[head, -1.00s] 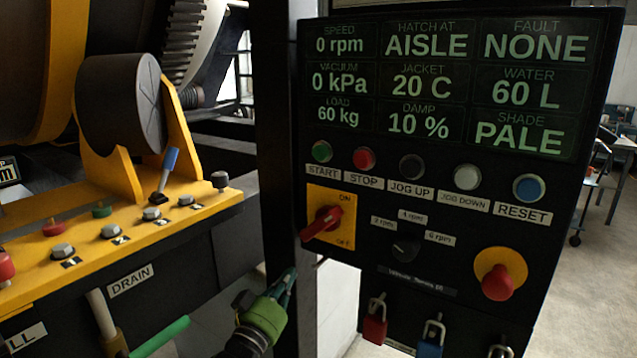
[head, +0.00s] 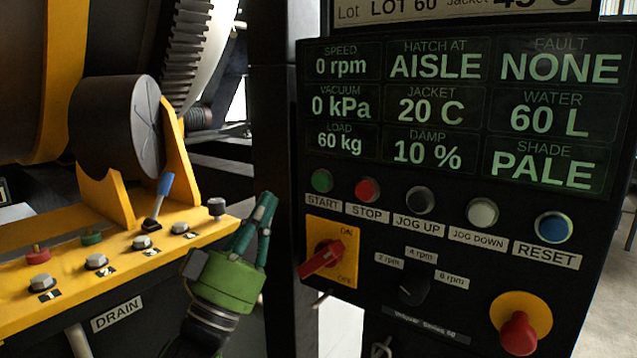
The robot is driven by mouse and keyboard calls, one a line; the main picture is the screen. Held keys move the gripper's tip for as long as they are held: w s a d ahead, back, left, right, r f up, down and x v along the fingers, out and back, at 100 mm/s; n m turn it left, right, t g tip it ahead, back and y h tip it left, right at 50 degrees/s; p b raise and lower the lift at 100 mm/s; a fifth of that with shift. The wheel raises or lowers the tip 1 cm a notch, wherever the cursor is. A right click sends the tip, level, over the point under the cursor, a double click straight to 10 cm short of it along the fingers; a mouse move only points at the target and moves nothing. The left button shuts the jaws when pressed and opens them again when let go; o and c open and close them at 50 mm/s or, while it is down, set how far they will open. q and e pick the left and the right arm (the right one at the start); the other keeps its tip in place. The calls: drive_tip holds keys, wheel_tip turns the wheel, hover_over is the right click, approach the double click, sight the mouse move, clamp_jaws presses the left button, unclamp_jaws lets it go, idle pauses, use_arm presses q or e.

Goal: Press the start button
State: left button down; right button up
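The green start button (head: 321,181) is at the left end of the button row on the black control panel (head: 300,120), above its START label. My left gripper (head: 256,215) has a green body and dark teal fingers pointing up. In the picture it is below and left of the start button, in front of the gap between the yellow console and the panel, apart from the button. Its two fingers show close together with a narrow gap; how far they are parted is unclear. My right gripper is not in view.
The red stop button (head: 367,190) is right of start. A red rotary switch (head: 322,257) on a yellow plate sits below it. A red emergency knob (head: 518,333) is lower right. The yellow console (head: 120,250) with a blue-handled lever (head: 164,187) is at left.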

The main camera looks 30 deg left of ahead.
use_arm(q)
drive_tip(key=shift+w, duration=0.1)
approach(316, 174)
drive_tip(key=shift+s+r+x, duration=0.15)
drive_tip(key=shift+x, duration=0.8)
drive_tip(key=shift+s+r+x, duration=0.1)
drive_tip(key=shift+x, duration=0.8)
drive_tip(key=shift+s+r+x, duration=0.15)
drive_tip(key=shift+x, duration=0.8)
drive_tip(key=shift+w, duration=0.4)
drive_tip(key=shift+w, duration=0.4)
drive_tip(key=shift+s, duration=0.85)
drive_tip(key=shift+s+a+p, duration=0.1)
drive_tip(key=shift+s+p, duration=0.1)
drive_tip(key=shift+s, duration=1.05)
drive_tip(key=shift+s+a+p, duration=0.15)
drive_tip(key=shift+s, duration=1.1)
